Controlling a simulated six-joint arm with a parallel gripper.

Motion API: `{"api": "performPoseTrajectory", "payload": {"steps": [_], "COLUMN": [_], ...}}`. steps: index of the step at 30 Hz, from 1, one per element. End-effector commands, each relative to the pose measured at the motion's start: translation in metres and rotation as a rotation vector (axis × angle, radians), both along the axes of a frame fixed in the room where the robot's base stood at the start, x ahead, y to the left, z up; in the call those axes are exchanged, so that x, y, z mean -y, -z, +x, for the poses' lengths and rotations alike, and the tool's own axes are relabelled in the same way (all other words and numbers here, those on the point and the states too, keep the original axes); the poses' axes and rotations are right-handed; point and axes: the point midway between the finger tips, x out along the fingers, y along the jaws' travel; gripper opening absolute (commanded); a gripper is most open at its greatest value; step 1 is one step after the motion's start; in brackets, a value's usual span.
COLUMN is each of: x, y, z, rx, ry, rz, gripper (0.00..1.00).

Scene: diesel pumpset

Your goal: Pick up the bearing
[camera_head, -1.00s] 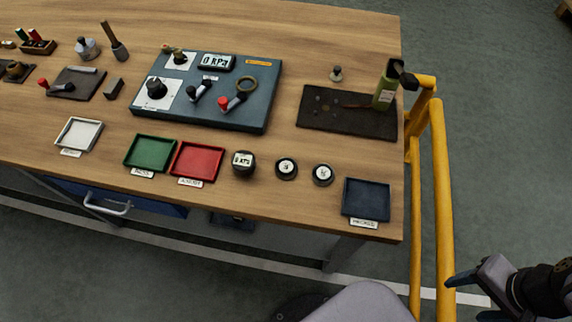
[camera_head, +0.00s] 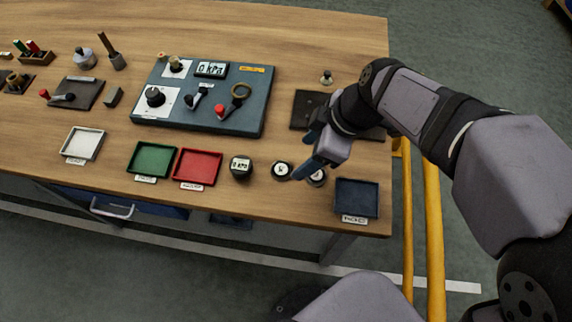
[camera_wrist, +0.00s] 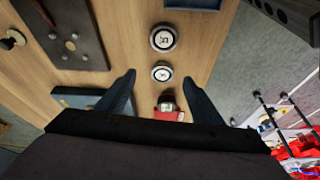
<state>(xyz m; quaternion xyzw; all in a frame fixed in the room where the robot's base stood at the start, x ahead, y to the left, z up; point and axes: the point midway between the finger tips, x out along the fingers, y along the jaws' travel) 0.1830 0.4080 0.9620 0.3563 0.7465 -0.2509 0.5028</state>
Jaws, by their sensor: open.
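My gripper (camera_head: 308,150) is open and empty, above the right part of the bench; its fingers also show in the wrist view (camera_wrist: 160,82). Two round dark pieces with white marked faces lie near it: the left one (camera_head: 282,170) and the right one (camera_head: 317,177), partly covered by a finger. In the wrist view the nearer-to-jaws piece (camera_wrist: 162,74) shows between the fingertips and the other (camera_wrist: 163,38) beyond them. I cannot tell which piece is the bearing.
A round readout (camera_head: 241,167) stands left of the discs. Red (camera_head: 198,167), green (camera_head: 151,160) and white (camera_head: 83,144) trays lie further left. A dark blue tray (camera_head: 356,199) is at the right front corner. My arm covers much of the dark mat (camera_head: 303,107). A yellow rail (camera_head: 433,230) runs beside the bench.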

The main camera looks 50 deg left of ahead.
Motion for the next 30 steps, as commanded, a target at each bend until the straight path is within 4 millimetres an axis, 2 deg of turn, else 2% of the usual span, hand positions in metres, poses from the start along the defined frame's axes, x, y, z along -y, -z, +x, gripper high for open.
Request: {"api": "performPoseTrajectory", "payload": {"steps": [1, 4, 22, 30], "x": [-0.006, -0.011, -0.018, -0.024], "y": [-0.002, -0.003, 0.019, 0.048], "z": [-0.008, -0.016, -0.023, -0.031], "rx": [0.001, 0.003, 0.002, 0.001], "ry": [-0.040, -0.080, -0.084, -0.083], "rz": [0.009, 0.020, 0.021, 0.018], "gripper": [0.60, 0.60, 0.60, 0.60]}}
